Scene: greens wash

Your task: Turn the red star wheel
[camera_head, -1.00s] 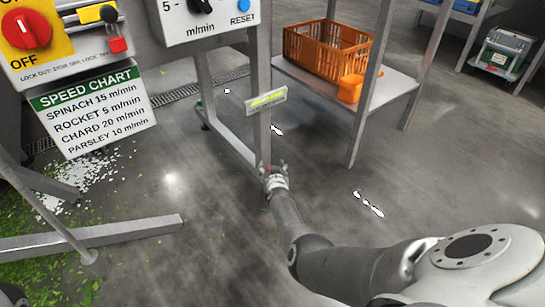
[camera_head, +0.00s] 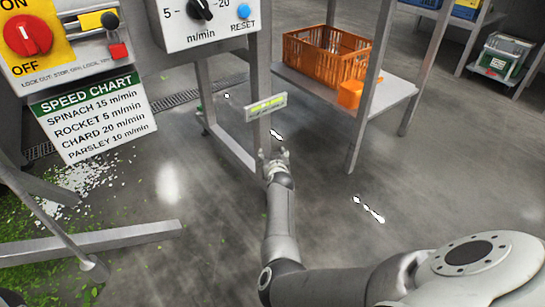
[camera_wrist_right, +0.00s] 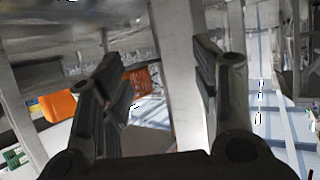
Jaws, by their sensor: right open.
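No red star wheel can be made out in either view. A red rotary knob (camera_head: 28,35) sits on a yellow ON/OFF panel (camera_head: 62,58) at the upper left of the head view, well away from my right gripper. My right gripper (camera_head: 272,154) is at the middle of the head view, low by the steel post (camera_head: 264,70) of the control stand. In the right wrist view my right gripper (camera_wrist_right: 165,85) is open and empty. A grey post (camera_wrist_right: 178,60) shows between its fingers; contact cannot be told. My left gripper is out of view.
A control box (camera_head: 205,22) with a black dial and blue button tops the stand. A speed chart (camera_head: 92,112) hangs at left. An orange crate (camera_head: 325,55) is on a steel rack at right.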

